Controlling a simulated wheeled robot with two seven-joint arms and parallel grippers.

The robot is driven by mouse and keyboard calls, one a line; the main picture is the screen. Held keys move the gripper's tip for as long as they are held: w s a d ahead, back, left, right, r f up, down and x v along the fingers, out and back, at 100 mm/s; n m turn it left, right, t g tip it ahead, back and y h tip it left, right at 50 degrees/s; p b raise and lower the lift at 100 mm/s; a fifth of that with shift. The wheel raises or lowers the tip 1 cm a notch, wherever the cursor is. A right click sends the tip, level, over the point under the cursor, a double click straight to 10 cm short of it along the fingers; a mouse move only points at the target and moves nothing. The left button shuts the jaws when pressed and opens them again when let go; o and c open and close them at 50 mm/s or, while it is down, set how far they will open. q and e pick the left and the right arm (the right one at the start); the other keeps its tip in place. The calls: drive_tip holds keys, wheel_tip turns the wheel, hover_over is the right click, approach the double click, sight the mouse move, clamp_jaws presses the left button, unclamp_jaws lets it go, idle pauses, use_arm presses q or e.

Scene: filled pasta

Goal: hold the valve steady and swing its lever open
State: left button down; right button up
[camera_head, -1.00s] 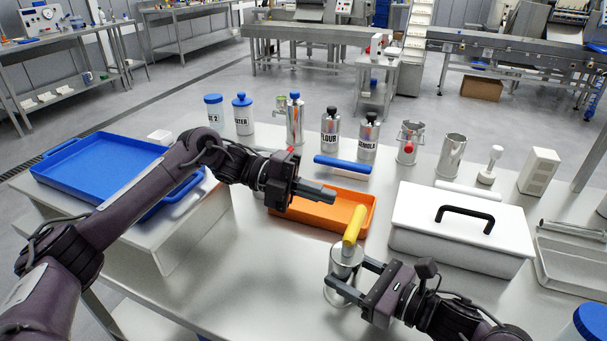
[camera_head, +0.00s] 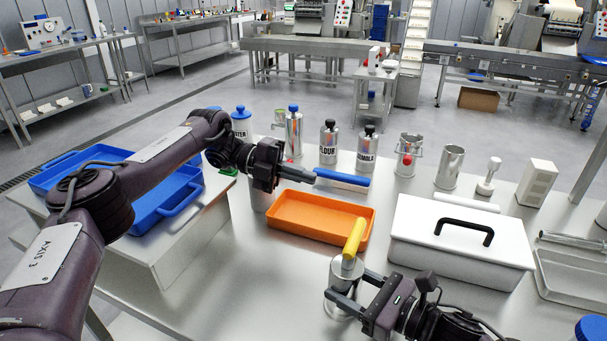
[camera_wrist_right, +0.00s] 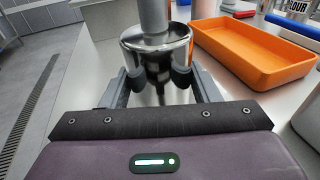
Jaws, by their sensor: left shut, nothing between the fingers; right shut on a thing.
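The valve is a shiny metal cylinder (camera_head: 345,272) standing upright near the front of the steel table, with a yellow lever (camera_head: 354,238) on top. The lever points up and away from me. My right gripper (camera_head: 345,296) is shut on the valve body from the right. In the right wrist view, its two fingers (camera_wrist_right: 160,86) grip the cylinder's sides, and the valve (camera_wrist_right: 155,45) fills the space between them; the lever's top is out of frame. My left gripper (camera_head: 312,178) is shut and empty, up and left of the lever, above the far edge of the orange tray.
The orange tray (camera_head: 285,228) lies behind the valve. A white box with a black handle (camera_head: 430,262) stands to the right. A blue roller (camera_head: 342,177), canisters (camera_head: 328,146) and a metal jug (camera_head: 450,166) line the back. A blue tray (camera_head: 182,213) sits at left.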

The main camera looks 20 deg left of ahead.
idle(0.3)
drive_tip(key=o, duration=1.2)
drive_tip(key=shift+d, duration=0.1)
